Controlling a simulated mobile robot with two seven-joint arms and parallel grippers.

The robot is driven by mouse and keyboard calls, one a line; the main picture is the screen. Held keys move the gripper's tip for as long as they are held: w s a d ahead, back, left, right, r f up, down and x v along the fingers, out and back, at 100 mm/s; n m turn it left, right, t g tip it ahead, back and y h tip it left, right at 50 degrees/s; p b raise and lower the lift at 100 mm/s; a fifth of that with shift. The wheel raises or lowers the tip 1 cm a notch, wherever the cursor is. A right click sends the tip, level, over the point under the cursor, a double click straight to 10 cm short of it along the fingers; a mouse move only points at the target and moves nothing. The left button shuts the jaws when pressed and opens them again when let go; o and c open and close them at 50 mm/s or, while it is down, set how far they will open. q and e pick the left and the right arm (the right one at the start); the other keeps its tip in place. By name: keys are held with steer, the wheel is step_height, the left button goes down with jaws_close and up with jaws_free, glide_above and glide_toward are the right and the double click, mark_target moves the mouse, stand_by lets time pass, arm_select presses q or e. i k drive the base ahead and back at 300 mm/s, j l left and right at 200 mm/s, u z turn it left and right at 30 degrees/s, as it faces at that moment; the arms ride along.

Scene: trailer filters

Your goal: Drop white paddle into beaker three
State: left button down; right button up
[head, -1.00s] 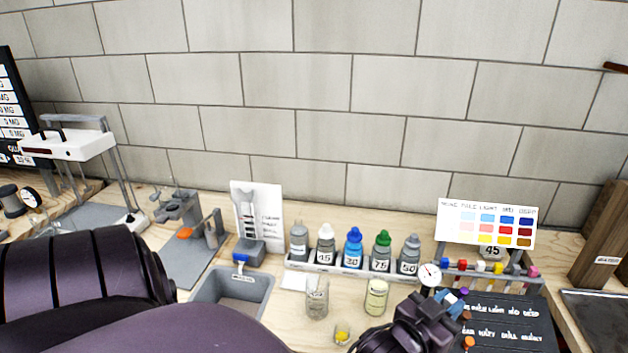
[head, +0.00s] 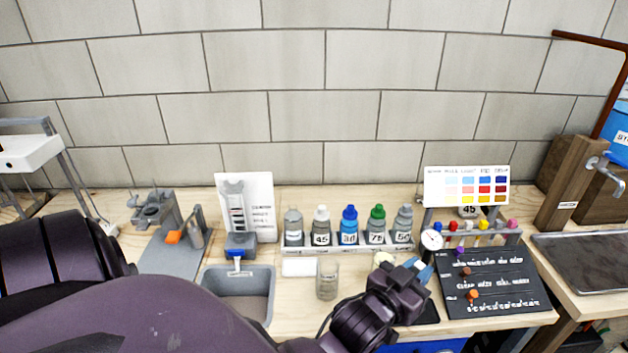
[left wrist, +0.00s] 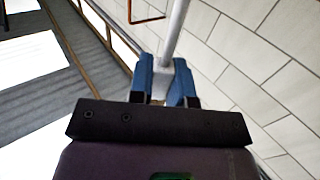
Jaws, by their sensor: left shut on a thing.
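My left gripper (head: 421,270) is over the bench, left of the black board, with its blue fingers pointing up and away. In the left wrist view (left wrist: 165,85) its fingers are shut on a pale, white-grey rod, the white paddle (left wrist: 176,35). The paddle is too small to make out in the head view. A clear beaker (head: 328,280) stands left of the gripper. A second beaker with cream contents (head: 383,258) is mostly hidden behind the gripper. I cannot read which beaker is number three. My right gripper is not in view.
A rack of dropper bottles (head: 348,244) stands behind the beakers. A grey basin (head: 238,285) is at left. A black labelled board (head: 495,280), coloured-topped holder (head: 480,240) and colour chart (head: 466,187) are at right. A metal sink tray (head: 585,260) lies farther right.

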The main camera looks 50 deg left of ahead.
mark_target(321, 296)
steer(key=k+j, duration=0.55)
steer(key=j, duration=0.25)
steer(key=k+j, duration=0.3)
steer(key=i+j+z, duration=0.05)
steer(key=j, duration=0.1)
